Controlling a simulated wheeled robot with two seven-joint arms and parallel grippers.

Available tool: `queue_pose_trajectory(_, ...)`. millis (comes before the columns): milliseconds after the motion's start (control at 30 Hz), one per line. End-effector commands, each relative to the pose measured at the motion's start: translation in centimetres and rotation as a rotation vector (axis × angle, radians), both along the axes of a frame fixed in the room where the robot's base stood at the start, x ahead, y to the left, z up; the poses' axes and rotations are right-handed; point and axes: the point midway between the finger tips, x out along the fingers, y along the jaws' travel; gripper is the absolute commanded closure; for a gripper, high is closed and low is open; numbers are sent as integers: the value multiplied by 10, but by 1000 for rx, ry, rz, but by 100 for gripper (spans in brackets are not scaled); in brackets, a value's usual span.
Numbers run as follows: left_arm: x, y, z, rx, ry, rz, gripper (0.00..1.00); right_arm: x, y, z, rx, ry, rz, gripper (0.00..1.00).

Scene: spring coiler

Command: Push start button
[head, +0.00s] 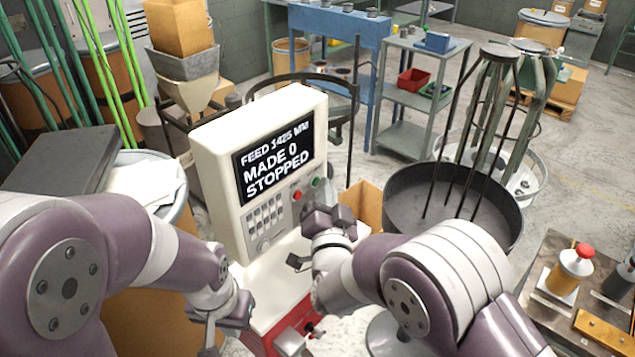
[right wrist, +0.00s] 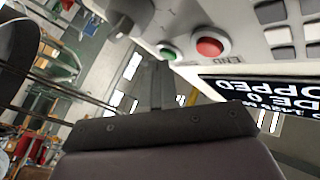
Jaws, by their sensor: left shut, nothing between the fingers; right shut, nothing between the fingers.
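The white control cabinet (head: 222,165) has a dark screen (head: 275,160) reading "MADE 0" and "STOPPED". A green button (head: 316,182) and a red button (head: 297,195) sit on its panel. In the right wrist view, the green button (right wrist: 168,52) and red button (right wrist: 208,46) appear upside down at the top. My right gripper (head: 318,217) is shut and empty, just in front of the panel below the buttons. Its fingers (right wrist: 157,80) point toward the green button; contact is not visible. My left gripper (head: 236,318) is shut and empty, low in front of the cabinet.
A large dark round pan (head: 450,212) stands to the right. A workbench (head: 555,250) with a red-capped bottle (head: 572,270) is at the far right. A cardboard box (head: 362,203) sits behind my right gripper.

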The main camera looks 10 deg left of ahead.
Motion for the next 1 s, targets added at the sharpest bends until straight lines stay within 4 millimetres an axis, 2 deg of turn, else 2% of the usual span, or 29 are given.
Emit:
queue_pose_trajectory(467,0,0,-1,0,0,0,100,1,2,0,0,-1,1,100)
queue_pose_trajectory(1000,0,0,-4,0,0,0,100,-8,-11,0,0,0,0,100)
